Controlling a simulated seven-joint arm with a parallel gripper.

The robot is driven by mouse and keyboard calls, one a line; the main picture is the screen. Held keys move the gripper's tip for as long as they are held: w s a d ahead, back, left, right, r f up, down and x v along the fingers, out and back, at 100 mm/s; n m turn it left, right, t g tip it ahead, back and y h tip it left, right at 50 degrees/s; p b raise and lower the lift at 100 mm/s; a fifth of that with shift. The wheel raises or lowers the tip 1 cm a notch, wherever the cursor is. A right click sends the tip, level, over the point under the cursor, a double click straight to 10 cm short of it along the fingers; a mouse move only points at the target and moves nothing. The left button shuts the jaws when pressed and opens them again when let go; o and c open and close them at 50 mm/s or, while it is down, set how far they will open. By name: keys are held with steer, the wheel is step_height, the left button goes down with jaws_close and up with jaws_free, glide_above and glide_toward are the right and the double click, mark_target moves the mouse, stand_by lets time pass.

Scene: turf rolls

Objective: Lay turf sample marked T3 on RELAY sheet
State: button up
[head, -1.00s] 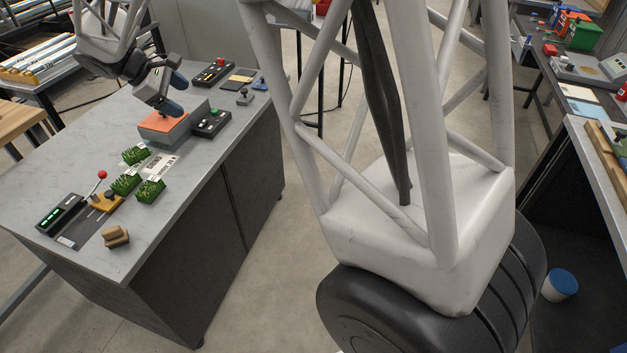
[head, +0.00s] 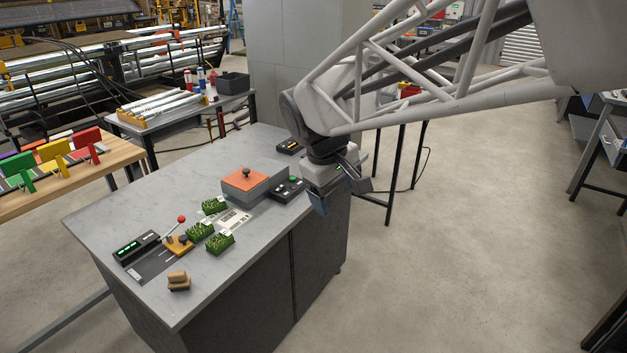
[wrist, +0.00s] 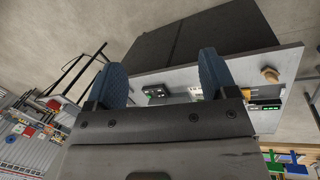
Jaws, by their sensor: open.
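Three green turf samples lie on the grey bench (head: 235,285): one at the back (head: 213,205), one at the left (head: 199,232) and one at the front (head: 219,243). Each bears a small white tag too small to read, so I cannot tell which is T3. A white printed sheet (head: 237,219) lies beside them; its print is not legible here. My gripper (head: 338,200) is open and empty at the bench's right edge, well to the right of the turf. Its two blue fingertips show apart in the wrist view (wrist: 163,78).
A red-knobbed lever (head: 181,219), a display box (head: 137,247) and a brown block (head: 178,281) stand at the front left.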

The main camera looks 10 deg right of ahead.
steer(key=s+d+f+m+t+y, duration=0.1)
steer(key=s+f+m, duration=0.1)
steer(key=s, duration=0.6)
steer(key=s+d+f+m+y, duration=0.1)
steer(key=s+d+m, duration=0.1)
steer(key=s, duration=0.7)
steer(key=shift+s+f+m+t+y, duration=0.25)
steer(key=shift+f+m+t+y, duration=0.15)
steer(key=shift+m, duration=0.4)
